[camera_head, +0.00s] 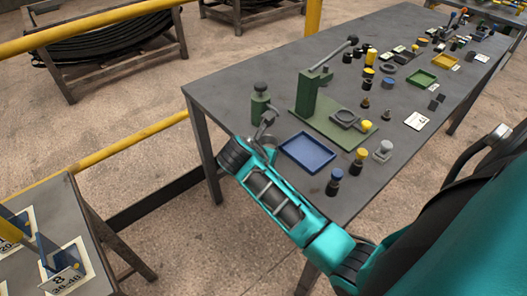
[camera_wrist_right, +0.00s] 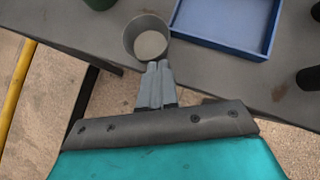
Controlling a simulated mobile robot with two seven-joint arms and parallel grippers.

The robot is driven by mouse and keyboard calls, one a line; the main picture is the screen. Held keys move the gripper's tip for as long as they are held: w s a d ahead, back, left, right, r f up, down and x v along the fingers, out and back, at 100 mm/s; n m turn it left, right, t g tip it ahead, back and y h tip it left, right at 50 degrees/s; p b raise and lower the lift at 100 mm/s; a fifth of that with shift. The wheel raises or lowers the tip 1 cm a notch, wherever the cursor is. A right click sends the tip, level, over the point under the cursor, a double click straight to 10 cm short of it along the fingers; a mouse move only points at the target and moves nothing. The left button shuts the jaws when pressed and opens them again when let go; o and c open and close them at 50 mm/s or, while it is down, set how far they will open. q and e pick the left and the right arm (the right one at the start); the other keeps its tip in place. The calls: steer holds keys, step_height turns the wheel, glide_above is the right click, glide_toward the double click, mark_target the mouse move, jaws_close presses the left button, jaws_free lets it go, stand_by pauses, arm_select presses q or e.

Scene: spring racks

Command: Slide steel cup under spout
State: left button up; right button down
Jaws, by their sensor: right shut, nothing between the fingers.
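The steel cup (camera_wrist_right: 148,38) is a grey, open-topped round cup with a pale inside bottom, standing near the table's edge in the right wrist view. In the head view it is small and partly hidden by my right gripper (camera_head: 264,129). In the right wrist view my right gripper (camera_wrist_right: 156,68) is shut and empty, its fingertips at the cup's near side; I cannot tell whether they touch. A dark green dispenser (camera_head: 261,101) stands just behind the cup. Its spout is not clear; its lower edge shows at the top of the wrist view (camera_wrist_right: 99,4). My left gripper is out of view.
A blue tray (camera_head: 308,152) lies to the right of the cup. A green lever press (camera_head: 308,92) stands behind the tray. Small dark and yellow-capped parts (camera_head: 358,161) stand farther right. The table's left edge is close to the cup.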

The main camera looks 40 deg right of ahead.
mark_target(274, 146)
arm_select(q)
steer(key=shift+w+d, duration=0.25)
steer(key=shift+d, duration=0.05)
arm_select(e)
steer(key=shift+w+d, duration=0.2)
steer(key=shift+d, duration=0.1)
steer(key=w+d, duration=0.1)
steer(key=d, duration=0.1)
steer(key=w+d, duration=0.1)
steer(key=d, duration=0.1)
steer(key=w+d, duration=0.2)
steer(key=shift+d, duration=0.15)
steer(key=shift+s, duration=0.1)
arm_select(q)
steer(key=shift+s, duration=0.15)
